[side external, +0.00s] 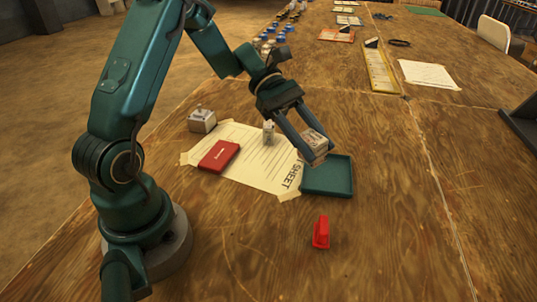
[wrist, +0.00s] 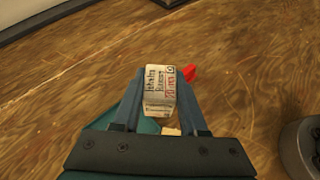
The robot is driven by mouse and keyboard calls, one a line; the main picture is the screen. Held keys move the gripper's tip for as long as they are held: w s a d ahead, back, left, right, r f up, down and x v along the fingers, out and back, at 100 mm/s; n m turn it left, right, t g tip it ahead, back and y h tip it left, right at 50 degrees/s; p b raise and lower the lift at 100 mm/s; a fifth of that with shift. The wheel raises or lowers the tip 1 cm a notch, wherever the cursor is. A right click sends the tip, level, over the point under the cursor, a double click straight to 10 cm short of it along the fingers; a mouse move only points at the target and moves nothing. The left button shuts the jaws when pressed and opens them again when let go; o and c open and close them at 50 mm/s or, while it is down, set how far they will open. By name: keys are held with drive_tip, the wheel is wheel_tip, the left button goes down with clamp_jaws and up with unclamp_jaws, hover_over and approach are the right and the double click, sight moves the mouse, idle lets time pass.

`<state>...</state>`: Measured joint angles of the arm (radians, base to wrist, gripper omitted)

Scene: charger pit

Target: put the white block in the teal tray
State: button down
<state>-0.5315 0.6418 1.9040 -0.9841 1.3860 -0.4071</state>
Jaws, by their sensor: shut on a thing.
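My gripper (side external: 306,150) is shut on a white block (side external: 315,143) with printed writing on its faces. The wrist view shows the block (wrist: 160,82) between the two fingers (wrist: 161,100), its top label readable only in part. The teal tray (side external: 341,179) lies on the table. In the side view the block is held above the tray's far left corner, apart from its floor.
A taped paper sheet (side external: 254,166) lies left of the tray, with a red box (side external: 219,155) and a small whitish object (side external: 268,133) on it. A grey-white box (side external: 201,121) stands beyond it. A red object (side external: 321,232) stands in front of the tray. The table right of the tray is clear.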

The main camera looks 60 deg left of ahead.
drive_tip(key=w+a+n+t+y, duration=0.2)
drive_tip(key=w+a+n+t, duration=0.1)
drive_tip(key=a+n+t, duration=0.3)
drive_tip(key=n+t+y, duration=0.1)
drive_tip(key=n+y, duration=0.1)
drive_tip(key=n, duration=0.1)
hover_over(327, 174)
wheel_tip(327, 174, down, 6)
drive_tip(key=shift+d, duration=0.1)
drive_tip(key=shift+f, duration=2)
drive_tip(key=shift+c, duration=2.2)
unclamp_jaws()
drive_tip(key=shift+f, duration=0.15)
